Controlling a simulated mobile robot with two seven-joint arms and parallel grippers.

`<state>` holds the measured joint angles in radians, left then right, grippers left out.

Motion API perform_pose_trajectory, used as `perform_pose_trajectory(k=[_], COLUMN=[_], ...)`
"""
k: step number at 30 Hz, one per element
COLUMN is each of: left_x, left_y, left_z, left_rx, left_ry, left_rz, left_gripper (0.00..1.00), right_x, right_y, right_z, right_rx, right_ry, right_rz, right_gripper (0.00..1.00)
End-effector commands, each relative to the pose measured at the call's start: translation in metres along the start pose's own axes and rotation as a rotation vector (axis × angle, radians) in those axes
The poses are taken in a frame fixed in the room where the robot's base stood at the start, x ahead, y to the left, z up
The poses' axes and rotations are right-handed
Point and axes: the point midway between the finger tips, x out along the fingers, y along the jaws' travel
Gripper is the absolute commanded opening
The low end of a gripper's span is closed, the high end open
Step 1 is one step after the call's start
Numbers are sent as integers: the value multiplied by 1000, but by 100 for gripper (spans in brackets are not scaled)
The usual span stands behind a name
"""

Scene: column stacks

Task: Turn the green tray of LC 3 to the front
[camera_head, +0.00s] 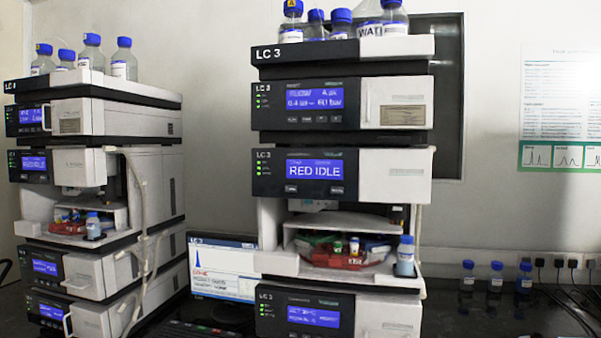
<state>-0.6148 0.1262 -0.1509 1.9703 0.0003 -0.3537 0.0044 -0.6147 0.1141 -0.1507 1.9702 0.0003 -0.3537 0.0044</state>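The LC 3 stack (343,190) stands in the middle of the head view. Its open sampler bay holds a carousel of coloured trays. The red tray (337,262) faces the front. The green tray (312,239) sits behind it on the left, partly hidden. A blue and white part (376,247) shows behind on the right. Small vials with yellow and green caps (354,245) stand among the trays. The sampler's display (315,169) reads "RED IDLE". Neither of my grippers is in view.
A blue-capped bottle (405,257) stands at the bay's right front edge. A second stack (95,180) stands on the left, with a monitor (221,268) and keyboard between. Bottles (495,277) stand on the dark bench at right. Solvent bottles (341,24) top LC 3.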

Motion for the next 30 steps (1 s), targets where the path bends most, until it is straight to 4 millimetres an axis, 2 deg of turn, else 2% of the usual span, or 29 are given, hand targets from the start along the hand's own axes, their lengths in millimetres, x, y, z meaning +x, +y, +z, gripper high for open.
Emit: perform_pose_trajectory(k=[1, 8, 30], left_x=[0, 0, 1], left_y=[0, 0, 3], left_z=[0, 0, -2], left_rx=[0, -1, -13], left_ry=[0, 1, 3], left_rz=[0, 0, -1], left_gripper=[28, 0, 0], right_x=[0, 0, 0], right_y=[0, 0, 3], right_z=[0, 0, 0], right_rx=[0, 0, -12], right_ry=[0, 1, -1], right_rz=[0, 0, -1], right_gripper=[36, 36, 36])
